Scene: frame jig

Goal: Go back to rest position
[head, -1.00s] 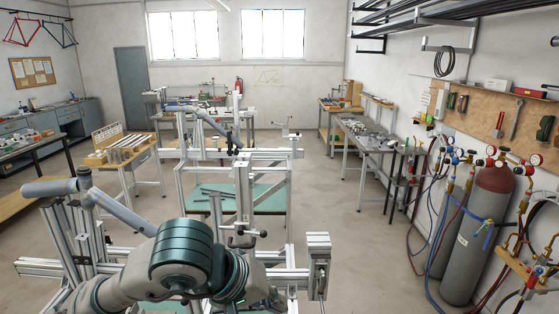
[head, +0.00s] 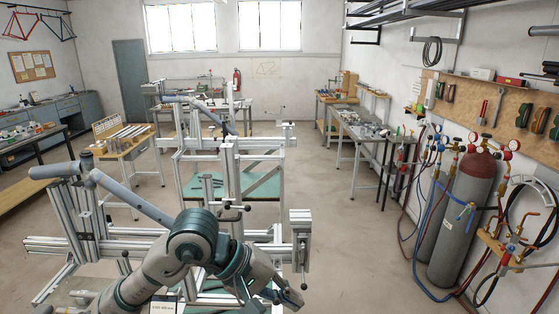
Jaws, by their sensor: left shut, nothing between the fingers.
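My left arm comes in from the lower left, bends at a joint with green bands, and reaches down to the right. My left gripper (head: 290,296) is at the bottom of the head view, low in front of the aluminium frame jig (head: 229,170). Its small dark fingers are shut with nothing between them. Grey tubes (head: 128,196) sit on the left part of the jig, apart from the gripper. My right gripper is not in view.
A jig post with a clamp block (head: 301,232) stands just right of my left gripper. Gas cylinders (head: 468,205) with hoses stand at the right. A wooden-topped table (head: 128,146) is at the left. Open floor (head: 350,240) lies between jig and cylinders.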

